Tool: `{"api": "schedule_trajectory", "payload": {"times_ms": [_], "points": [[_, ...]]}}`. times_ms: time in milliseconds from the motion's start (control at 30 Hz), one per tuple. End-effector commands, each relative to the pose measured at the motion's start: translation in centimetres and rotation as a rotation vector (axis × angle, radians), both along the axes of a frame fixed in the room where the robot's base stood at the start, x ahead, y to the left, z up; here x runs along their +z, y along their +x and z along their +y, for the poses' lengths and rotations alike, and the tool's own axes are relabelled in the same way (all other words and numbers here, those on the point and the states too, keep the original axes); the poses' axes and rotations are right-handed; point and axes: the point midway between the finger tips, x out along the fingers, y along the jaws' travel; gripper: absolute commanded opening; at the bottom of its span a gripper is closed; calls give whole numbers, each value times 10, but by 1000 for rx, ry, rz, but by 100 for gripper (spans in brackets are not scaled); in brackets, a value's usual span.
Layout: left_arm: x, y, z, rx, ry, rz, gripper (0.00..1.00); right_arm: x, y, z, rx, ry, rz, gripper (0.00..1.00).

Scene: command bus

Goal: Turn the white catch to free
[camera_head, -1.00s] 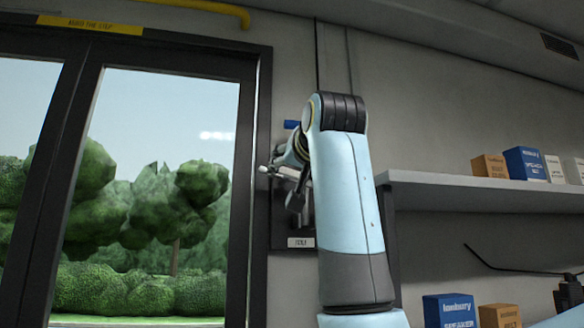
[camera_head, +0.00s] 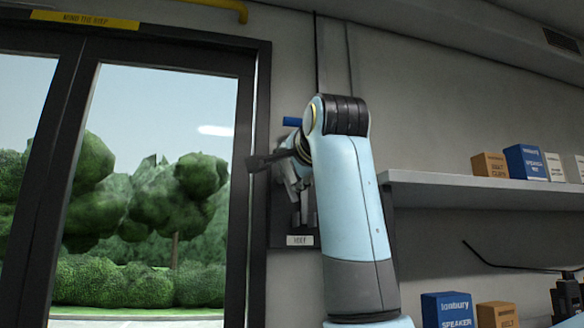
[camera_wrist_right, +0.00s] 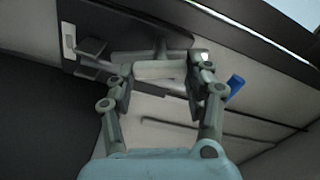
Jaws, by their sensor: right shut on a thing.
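The white catch (camera_wrist_right: 160,70) shows in the right wrist view as a pale bar lying crosswise between the fingers of my right gripper (camera_wrist_right: 160,80), which is shut on it. In the head view my right gripper (camera_head: 285,165) is at the dark panel (camera_head: 283,230) beside the door. There it is seen from behind and partly covered by my own arm, and I cannot make out the catch. A dark flat piece sticks out to the left at the gripper; I cannot tell whether it is a finger. My left gripper is not in view.
A blue piece (camera_head: 292,121) sticks out just above the gripper and also shows in the wrist view (camera_wrist_right: 235,87). A small white label (camera_head: 300,240) is low on the panel. The glazed door (camera_head: 250,200) is close on the left. A shelf (camera_head: 480,190) with boxes is on the right.

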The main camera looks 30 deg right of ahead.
Motion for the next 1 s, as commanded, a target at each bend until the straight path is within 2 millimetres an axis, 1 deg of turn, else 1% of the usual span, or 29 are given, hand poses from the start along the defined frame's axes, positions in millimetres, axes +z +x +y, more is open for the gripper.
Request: {"api": "schedule_trajectory", "payload": {"times_ms": [200,500,700,1000], "points": [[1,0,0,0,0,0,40,0,0,-1,-1,170,-46,20],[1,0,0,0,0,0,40,-2,0,-1,-2,329,-86,20],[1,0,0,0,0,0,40,-2,0,-1,-1,378,-97,20],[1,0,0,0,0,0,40,-2,0,-1,-2,393,-100,20]]}}
